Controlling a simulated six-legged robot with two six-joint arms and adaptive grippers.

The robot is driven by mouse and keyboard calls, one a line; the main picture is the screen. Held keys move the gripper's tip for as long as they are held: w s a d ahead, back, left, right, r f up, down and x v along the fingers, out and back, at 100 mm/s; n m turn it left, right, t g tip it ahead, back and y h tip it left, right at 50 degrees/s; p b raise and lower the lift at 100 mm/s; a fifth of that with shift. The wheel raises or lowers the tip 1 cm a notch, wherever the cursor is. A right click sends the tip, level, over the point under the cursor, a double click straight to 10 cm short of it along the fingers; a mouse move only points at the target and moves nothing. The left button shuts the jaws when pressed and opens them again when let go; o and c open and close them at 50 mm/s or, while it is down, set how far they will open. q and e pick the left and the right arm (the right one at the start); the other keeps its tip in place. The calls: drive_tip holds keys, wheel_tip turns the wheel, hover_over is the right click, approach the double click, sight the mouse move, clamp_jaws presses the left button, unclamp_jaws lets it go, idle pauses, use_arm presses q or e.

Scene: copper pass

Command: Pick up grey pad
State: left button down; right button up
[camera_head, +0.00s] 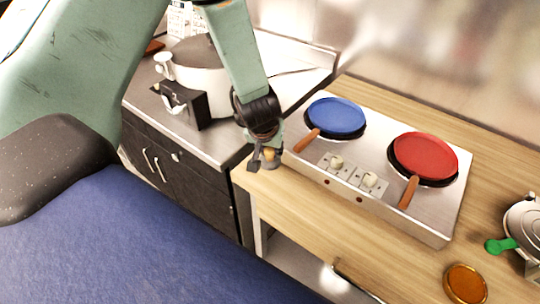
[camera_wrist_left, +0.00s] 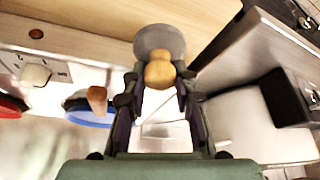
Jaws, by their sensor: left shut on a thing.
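The grey pad (camera_head: 271,164) is a small round grey piece with a wooden knob, at the left front corner of the wooden counter. In the left wrist view the grey pad (camera_wrist_left: 158,38) shows as a grey disc behind its tan knob (camera_wrist_left: 160,72). My left gripper (camera_head: 264,154) comes down from above and is shut on the pad's knob; its fingers (camera_wrist_left: 160,88) stand on either side of the knob in the left wrist view. I cannot tell whether the pad touches the counter. My right gripper is not in view.
A steel stove (camera_head: 371,204) with a blue pan (camera_head: 336,117) and a red pan (camera_head: 425,156) stands close right of the gripper. A large lidded pot (camera_head: 198,75) stands on the steel counter at left. An amber round thing (camera_head: 465,284) lies at the lower right.

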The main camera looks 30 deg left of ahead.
use_arm(q)
wheel_tip(320, 180, up, 7)
drive_tip(key=p, duration=0.3)
drive_tip(key=shift+d+r+p, duration=0.1)
drive_tip(key=shift+r+p, duration=0.05)
drive_tip(key=shift+p, duration=0.15)
wheel_tip(320, 180, up, 3)
drive_tip(key=shift+s+r, duration=0.1)
drive_tip(key=shift+s, duration=0.05)
drive_tip(key=shift+w+r, duration=0.2)
drive_tip(key=shift+r, duration=0.45)
drive_tip(key=shift+s+r, duration=0.1)
drive_tip(key=shift+s, duration=0.1)
drive_tip(key=c, duration=1.7)
unclamp_jaws()
drive_tip(key=shift+w, duration=0.2)
drive_tip(key=c, duration=0.4)
drive_tip(key=shift+o, duration=0.2)
drive_tip(key=shift+s, duration=0.1)
